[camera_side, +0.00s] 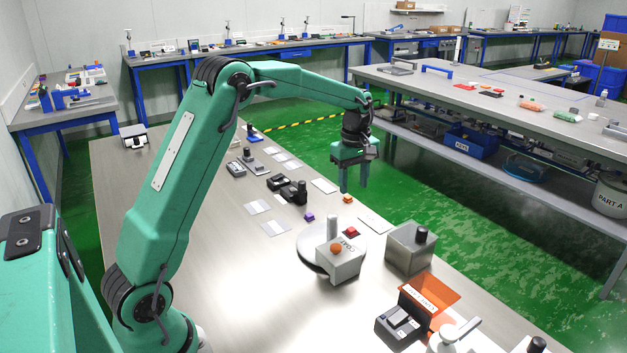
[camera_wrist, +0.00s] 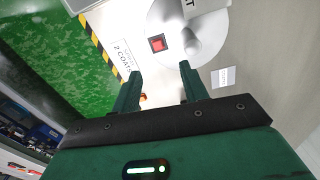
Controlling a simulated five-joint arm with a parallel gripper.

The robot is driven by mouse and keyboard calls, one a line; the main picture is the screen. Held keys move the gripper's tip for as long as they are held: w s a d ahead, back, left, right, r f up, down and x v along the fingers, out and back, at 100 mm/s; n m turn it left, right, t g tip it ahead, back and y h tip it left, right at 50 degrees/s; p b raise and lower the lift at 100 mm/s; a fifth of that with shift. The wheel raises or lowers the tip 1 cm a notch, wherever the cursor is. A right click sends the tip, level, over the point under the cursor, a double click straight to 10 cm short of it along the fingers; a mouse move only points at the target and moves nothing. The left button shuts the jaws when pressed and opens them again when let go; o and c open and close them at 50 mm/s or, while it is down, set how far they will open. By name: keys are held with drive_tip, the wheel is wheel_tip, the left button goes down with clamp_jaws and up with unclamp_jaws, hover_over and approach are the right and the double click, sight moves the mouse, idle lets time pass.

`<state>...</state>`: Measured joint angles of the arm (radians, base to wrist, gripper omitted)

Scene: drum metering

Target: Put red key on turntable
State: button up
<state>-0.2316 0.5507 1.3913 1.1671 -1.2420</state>
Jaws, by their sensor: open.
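The red key (camera_side: 351,232) sits on the grey round turntable (camera_side: 308,252), close to its edge. The red key shows in the wrist view (camera_wrist: 157,43) lying on the pale turntable disc (camera_wrist: 163,20). A white post (camera_side: 332,228) stands on the disc near it. My gripper (camera_side: 354,184) is open and empty, its fingers pointing down above the table, behind the turntable in the side view. In the wrist view the fingertips of my gripper (camera_wrist: 160,72) are apart, with the red key beyond them.
An orange key (camera_side: 347,198) and a purple key (camera_side: 309,217) lie on the table. A grey labelled housing with an orange knob (camera_side: 337,249) overlaps the turntable's front.

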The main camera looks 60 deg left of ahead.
drive_tip(key=s+d+r+m+t, duration=0.1)
drive_tip(key=s+d+r+m, duration=0.35)
drive_tip(key=s, duration=0.25)
drive_tip(key=s+d+r+m+t, duration=0.2)
drive_tip(key=s+d+r+m, duration=0.15)
drive_tip(key=s+r, duration=0.3)
drive_tip(key=s+d+f+m+t, duration=0.1)
drive_tip(key=s+m, duration=0.3)
drive_tip(key=s, duration=0.4)
drive_tip(key=s+d+f+m+t, duration=0.1)
drive_tip(key=s+d+m, duration=0.2)
drive_tip(key=s, duration=0.5)
drive_tip(key=shift+s+d+f+m, duration=0.15)
drive_tip(key=shift+f+m, duration=0.25)
drive_tip(key=shift+m, duration=0.5)
